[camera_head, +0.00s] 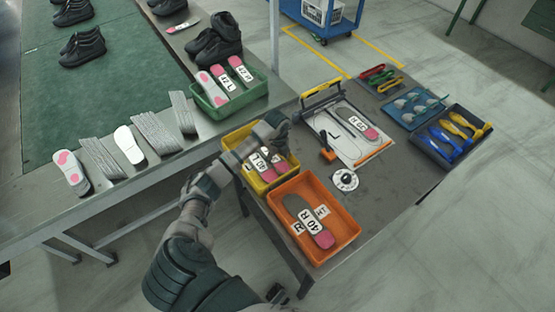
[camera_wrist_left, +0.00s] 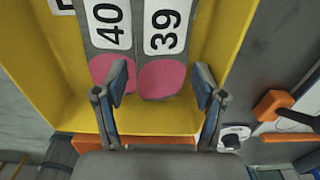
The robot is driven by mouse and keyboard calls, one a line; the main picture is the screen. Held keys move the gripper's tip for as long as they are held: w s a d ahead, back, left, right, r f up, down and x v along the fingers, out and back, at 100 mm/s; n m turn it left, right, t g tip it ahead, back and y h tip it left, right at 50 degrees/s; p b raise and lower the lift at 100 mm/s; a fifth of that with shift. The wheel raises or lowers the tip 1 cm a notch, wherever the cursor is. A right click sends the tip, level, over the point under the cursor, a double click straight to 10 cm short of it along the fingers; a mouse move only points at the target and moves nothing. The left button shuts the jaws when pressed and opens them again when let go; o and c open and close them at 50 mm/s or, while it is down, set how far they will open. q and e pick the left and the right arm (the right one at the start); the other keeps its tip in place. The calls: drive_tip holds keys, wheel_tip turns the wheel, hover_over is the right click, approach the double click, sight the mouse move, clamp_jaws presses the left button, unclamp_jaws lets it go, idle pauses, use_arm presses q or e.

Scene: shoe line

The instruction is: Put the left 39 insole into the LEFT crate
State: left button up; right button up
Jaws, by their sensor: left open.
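The 39 insole (camera_wrist_left: 166,50), grey with a pink end and white label, lies in the yellow crate (camera_wrist_left: 228,30) in the left wrist view. A 40 insole (camera_wrist_left: 105,40) lies against its left side. In the head view the crate (camera_head: 282,182) stands at the table's near left, and my arm partly covers it. My left gripper (camera_wrist_left: 161,84) is open over the pink ends; the 39 insole's end shows between its fingertips, the left fingertip overlapping the 40 insole's end. Contact cannot be told. In the head view, my left gripper (camera_head: 277,131) is over the crate. My right gripper is not in view.
An orange crate (camera_head: 341,246) beside the yellow one holds a 40 R insole (camera_head: 313,225). A green crate (camera_head: 240,98) holds labelled insoles on the bench. A white board (camera_head: 350,138) with an insole, a round dial (camera_head: 344,180) and tool trays (camera_head: 455,140) occupy the table. Its near right is clear.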

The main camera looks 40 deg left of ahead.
use_arm(q)
wheel_tip(320, 180, up, 13)
drive_tip(key=p, duration=0.1)
drive_tip(key=shift+f, duration=0.15)
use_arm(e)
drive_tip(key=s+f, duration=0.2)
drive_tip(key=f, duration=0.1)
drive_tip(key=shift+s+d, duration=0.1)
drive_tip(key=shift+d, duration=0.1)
